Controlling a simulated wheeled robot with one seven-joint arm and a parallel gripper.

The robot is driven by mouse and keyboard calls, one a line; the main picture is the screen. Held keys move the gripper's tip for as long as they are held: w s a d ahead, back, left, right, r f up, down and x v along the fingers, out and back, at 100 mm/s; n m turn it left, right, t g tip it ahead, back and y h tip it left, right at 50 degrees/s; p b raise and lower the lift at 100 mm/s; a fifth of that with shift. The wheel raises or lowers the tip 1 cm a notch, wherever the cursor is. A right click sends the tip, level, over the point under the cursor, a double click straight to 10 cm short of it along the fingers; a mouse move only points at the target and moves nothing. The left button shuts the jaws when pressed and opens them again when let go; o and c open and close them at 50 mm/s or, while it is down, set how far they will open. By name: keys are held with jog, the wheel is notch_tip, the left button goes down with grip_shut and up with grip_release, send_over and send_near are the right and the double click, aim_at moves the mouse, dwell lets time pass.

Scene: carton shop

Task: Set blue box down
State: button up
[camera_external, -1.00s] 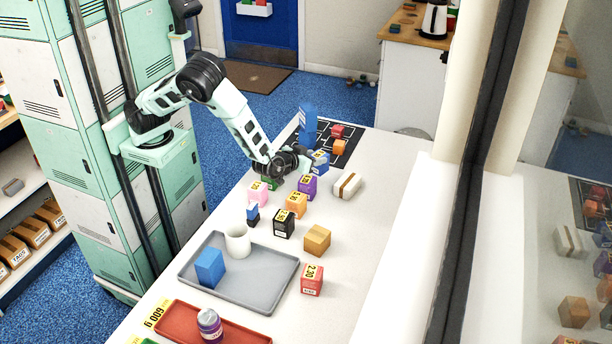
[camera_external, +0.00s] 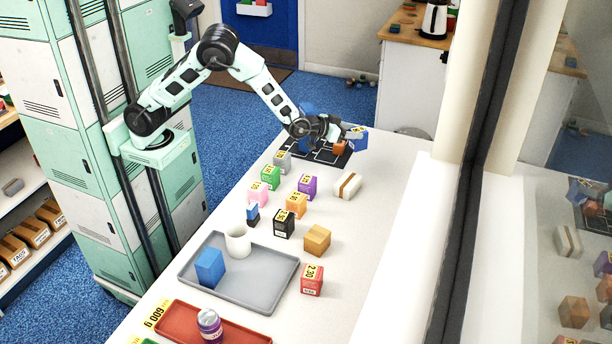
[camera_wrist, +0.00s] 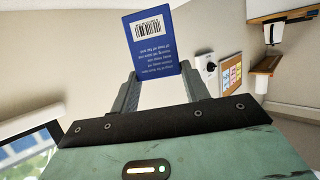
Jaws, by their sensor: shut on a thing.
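My gripper (camera_external: 338,133) is shut on a blue box (camera_external: 357,139) with a yellow-and-white label, at the far end of the white counter. The box is tilted and appears held above the counter, near the right edge of the black grid mat (camera_external: 327,157). In the wrist view the blue box (camera_wrist: 152,45) sits between my two fingers, showing a barcode and white print. An orange block (camera_external: 340,147) is on the mat just below my gripper.
Several priced boxes stand nearer on the counter, including a green box (camera_external: 270,177), a purple box (camera_external: 308,186) and a grey box (camera_external: 282,161). A white strapped package (camera_external: 347,185) lies to the right. A grey tray (camera_external: 265,290) is nearer the front.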

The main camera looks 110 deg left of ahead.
jog(key=shift+w+a+f+m+h, duration=0.1)
jog(key=shift+w+a+m+h, duration=0.1)
jog(key=shift+a, duration=0.15)
jog(key=shift+w+a+f+m+h, duration=0.1)
jog(key=shift+a+m, duration=0.1)
jog(key=shift+a, duration=0.15)
notch_tip(320, 180, down, 10)
jog(key=shift+r+p, duration=0.2)
jog(key=shift+p, duration=0.75)
jog(key=shift+f, duration=0.1)
jog(key=shift+f, duration=0.1)
jog(key=shift+f+b, duration=0.15)
jog(key=shift+b, duration=0.15)
jog(key=o, duration=1)
